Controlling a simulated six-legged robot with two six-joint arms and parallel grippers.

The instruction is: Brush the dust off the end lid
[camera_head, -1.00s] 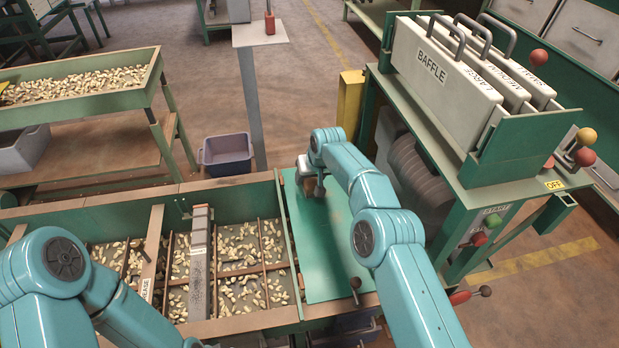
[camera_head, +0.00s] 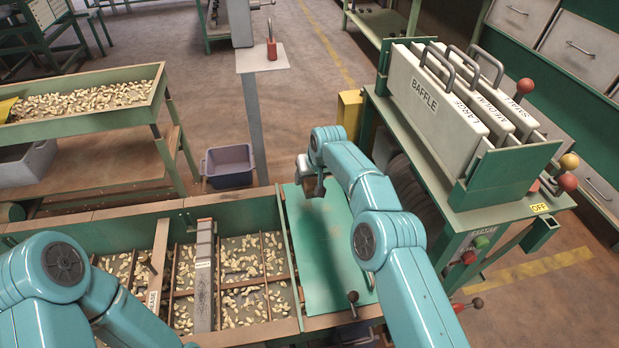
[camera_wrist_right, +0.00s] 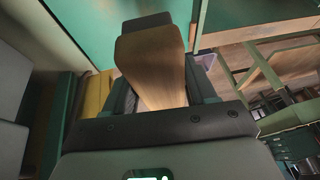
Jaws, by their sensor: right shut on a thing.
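The end lid (camera_head: 335,262) is a flat green plate at the right end of the nut hopper, with a dark-knobbed lever (camera_head: 352,298) near its front edge. Faint brownish specks show on its upper part. My right gripper (camera_head: 312,190) is over the lid's far left part. In the right wrist view it is shut on a wooden-bodied brush (camera_wrist_right: 152,66) with a dark end. Whether the brush touches the lid cannot be told. My left arm comes in at lower left, but its gripper is out of view.
The nut hopper (camera_head: 130,232) with divided compartments of nuts lies left of the lid. A baffle rack (camera_head: 515,165) on a green stand is at right. A blue-grey bin (camera_head: 229,167) and a pedestal (camera_head: 253,110) with a red-bodied object stand behind.

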